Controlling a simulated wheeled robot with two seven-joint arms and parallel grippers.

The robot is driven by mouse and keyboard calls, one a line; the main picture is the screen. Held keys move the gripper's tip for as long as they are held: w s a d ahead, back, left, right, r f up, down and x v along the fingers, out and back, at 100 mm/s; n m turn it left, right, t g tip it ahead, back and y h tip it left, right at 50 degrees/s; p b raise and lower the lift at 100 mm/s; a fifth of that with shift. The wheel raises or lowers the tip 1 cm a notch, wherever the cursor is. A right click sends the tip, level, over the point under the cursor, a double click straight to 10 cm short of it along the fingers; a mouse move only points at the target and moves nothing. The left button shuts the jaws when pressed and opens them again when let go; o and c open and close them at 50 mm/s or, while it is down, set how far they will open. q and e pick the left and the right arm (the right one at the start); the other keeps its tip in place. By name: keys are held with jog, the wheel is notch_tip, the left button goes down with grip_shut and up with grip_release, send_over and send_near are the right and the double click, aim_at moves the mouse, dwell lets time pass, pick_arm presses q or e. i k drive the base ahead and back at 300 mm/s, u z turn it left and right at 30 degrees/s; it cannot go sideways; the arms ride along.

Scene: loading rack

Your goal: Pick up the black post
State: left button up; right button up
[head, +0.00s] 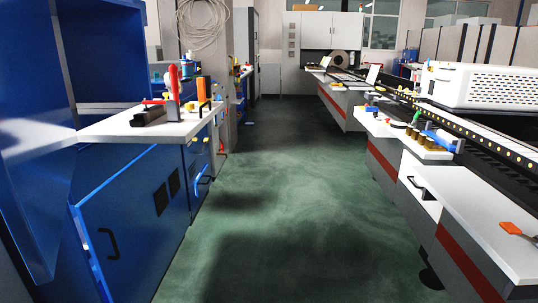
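No upright black post stands out clearly in the head view. A low, dark, elongated block (149,116) lies on the white top of the blue bench at the left; I cannot tell if it is the black post. A red-handled tool (174,82) stands beside it, and an orange and black upright piece (203,92) is to its right. Neither of my grippers is in view.
The blue bench (140,215) with a tall blue panel fills the left. A long white-topped counter (490,225) with an orange tool (518,231) and a white machine (478,86) lines the right. The green floor (275,190) between is clear. White cabinets (328,30) stand at the back.

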aim_at(207, 77)
jog(key=z, duration=0.5)
jog(key=i, duration=2.4)
jog(key=u, duration=1.1)
jog(key=i, duration=1.35)
jog(key=u, duration=1.15)
